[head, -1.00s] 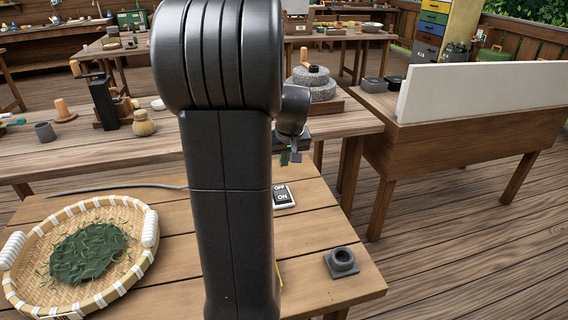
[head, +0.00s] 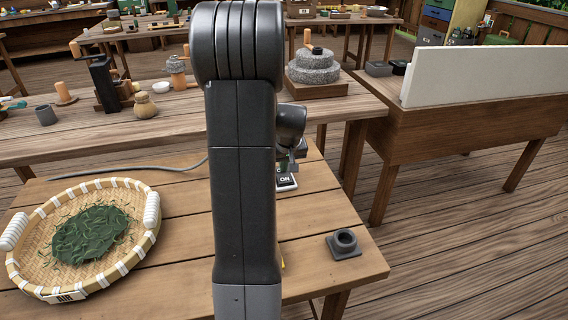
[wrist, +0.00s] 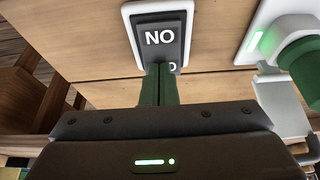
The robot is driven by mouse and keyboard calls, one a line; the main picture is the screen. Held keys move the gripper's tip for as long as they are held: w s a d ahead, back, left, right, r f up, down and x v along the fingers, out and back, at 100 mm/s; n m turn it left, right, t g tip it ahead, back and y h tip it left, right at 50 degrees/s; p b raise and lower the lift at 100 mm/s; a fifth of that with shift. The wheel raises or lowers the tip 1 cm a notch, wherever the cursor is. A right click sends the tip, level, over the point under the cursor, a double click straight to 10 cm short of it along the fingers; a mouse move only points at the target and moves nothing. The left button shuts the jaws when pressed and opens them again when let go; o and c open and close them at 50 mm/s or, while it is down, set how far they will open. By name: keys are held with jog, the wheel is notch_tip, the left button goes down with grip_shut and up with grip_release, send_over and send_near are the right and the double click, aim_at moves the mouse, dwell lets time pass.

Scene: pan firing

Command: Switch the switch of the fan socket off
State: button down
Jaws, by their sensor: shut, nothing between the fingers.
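The switch is a dark rocker in a white frame, marked ON and OFF. In the head view its ON half (head: 287,180) shows, partly behind my arm. In the wrist view the switch (wrist: 160,40) is at top centre, with the ON letters upside down. My gripper (wrist: 158,78) is shut and empty, its green fingertips over the OFF half, hiding most of that marking. Whether they touch it I cannot tell. My gripper (head: 287,166) is mostly hidden in the head view. A white socket (wrist: 258,36) with a lit green strip and green plug (wrist: 305,65) is at right in the wrist view.
A woven basket (head: 150,204) with green leaves lies left on the same table. A small grey holder (head: 344,245) stands near the right corner. A grey cable (head: 130,172) runs along the back. Another table with a stone mill (head: 313,68) stands behind.

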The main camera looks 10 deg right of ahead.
jog(key=shift+p, duration=0.3)
jog(key=shift+w+g+p, duration=0.15)
jog(key=shift+g+p, duration=0.25)
jog(key=shift+p, duration=0.15)
jog(key=shift+f, duration=0.3)
jog(key=shift+s+b, duration=0.3)
jog(key=shift+s, duration=0.5)
jog(key=shift+r, duration=0.1)
